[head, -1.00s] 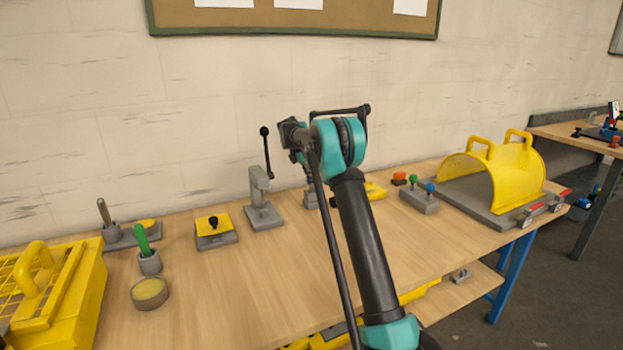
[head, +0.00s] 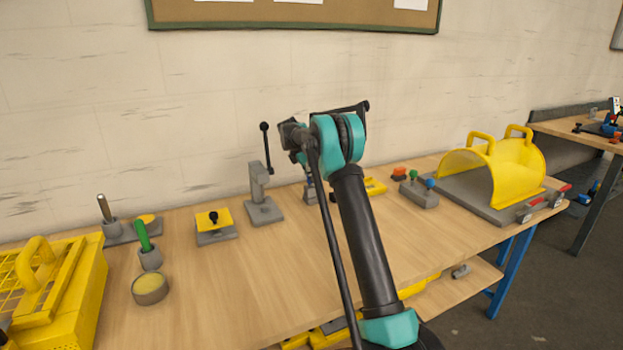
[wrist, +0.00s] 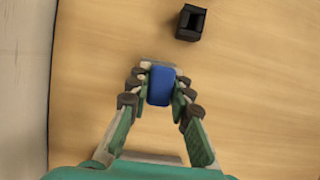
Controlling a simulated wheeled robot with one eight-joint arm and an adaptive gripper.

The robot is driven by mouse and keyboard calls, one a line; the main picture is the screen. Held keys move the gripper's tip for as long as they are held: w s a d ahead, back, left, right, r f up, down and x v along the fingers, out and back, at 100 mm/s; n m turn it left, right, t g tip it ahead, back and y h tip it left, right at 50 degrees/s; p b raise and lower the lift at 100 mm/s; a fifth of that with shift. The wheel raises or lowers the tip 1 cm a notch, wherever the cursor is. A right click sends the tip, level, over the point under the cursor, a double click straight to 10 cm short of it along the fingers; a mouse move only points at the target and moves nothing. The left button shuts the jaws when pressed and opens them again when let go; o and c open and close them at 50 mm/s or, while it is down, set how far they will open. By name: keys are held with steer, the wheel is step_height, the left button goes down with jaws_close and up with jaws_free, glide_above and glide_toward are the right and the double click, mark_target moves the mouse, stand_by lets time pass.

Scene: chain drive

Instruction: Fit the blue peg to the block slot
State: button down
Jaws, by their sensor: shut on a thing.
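The blue peg (wrist: 161,86) sits between the fingertips of my gripper (wrist: 161,88) in the wrist view. The gripper is shut on it, with a finger on each side. A small black block (wrist: 179,34) with a dark square opening stands on the wooden table, at the top of the wrist view. It is beyond the peg and a little to its right, with bare wood between them. The peg's lower end and its height above the table cannot be made out. In the head view my arm hides most of the gripper, and the peg and block cannot be clearly told.
The table (head: 230,300) has a grey lever clamp (head: 262,196), a knob block (head: 418,194) and a yellow guard (head: 500,170) to the right. A yellow cage (head: 60,300), a green-handled tool (head: 143,237) and a round pot (head: 150,288) are on the left. The front middle is clear.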

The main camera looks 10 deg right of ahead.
steer(key=shift+f, duration=0.3)
steer(key=c, duration=1.3)
jaws_free()
steer(key=v, duration=1.2)
steer(key=shift+s, duration=0.1)
